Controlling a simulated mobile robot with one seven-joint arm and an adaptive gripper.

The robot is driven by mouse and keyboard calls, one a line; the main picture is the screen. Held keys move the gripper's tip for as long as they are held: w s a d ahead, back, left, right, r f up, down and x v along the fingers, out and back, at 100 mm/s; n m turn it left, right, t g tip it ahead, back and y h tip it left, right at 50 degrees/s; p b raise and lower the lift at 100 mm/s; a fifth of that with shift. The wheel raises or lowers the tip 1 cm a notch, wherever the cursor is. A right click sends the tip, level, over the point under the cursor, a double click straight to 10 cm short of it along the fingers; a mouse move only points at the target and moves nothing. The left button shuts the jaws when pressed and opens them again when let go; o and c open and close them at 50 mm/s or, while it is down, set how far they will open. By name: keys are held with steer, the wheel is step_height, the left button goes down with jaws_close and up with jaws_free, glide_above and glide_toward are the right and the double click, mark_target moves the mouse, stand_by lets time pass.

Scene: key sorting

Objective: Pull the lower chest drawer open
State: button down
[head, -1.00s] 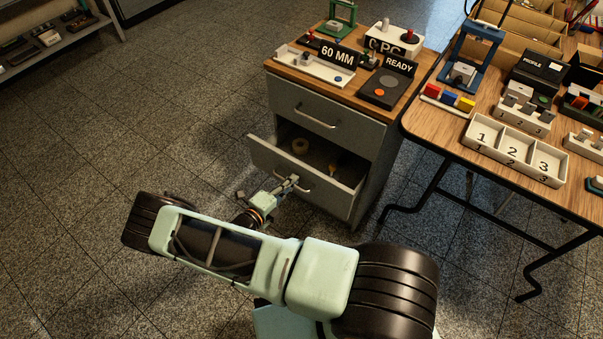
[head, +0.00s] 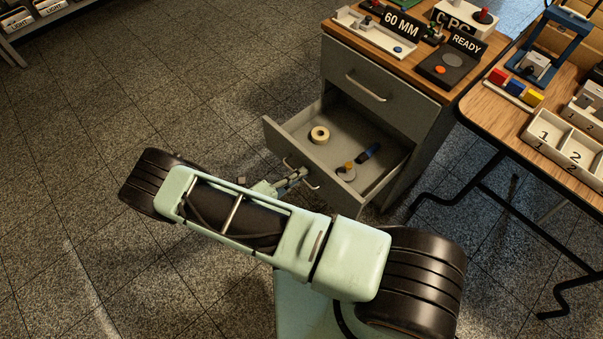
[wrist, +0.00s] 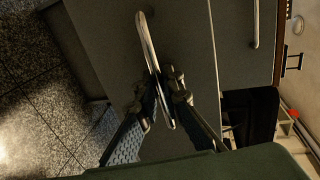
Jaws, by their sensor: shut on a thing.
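The lower drawer (head: 374,188) of the grey chest stands well open in the head view. It holds a roll of tape (head: 319,134), a blue-handled tool (head: 368,152) and a small item with a yellow part (head: 346,170). Its handle (head: 312,184) is on the drawer front. My gripper (head: 300,173) is shut on this handle. In the wrist view the silver handle (wrist: 148,42) passes between the fingers of my gripper (wrist: 163,93). The upper drawer (head: 375,83) is shut.
The chest top carries a white tray (head: 372,33), a 60 MM sign (head: 403,24) and a READY block (head: 450,66). A wooden table (head: 490,108) with black legs stands close on the right. The tiled floor (head: 90,120) at the left is clear.

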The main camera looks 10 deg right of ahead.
steer(key=c, duration=2.3)
jaws_free()
steer(key=shift+c, duration=0.2)
steer(key=v, duration=1.2)
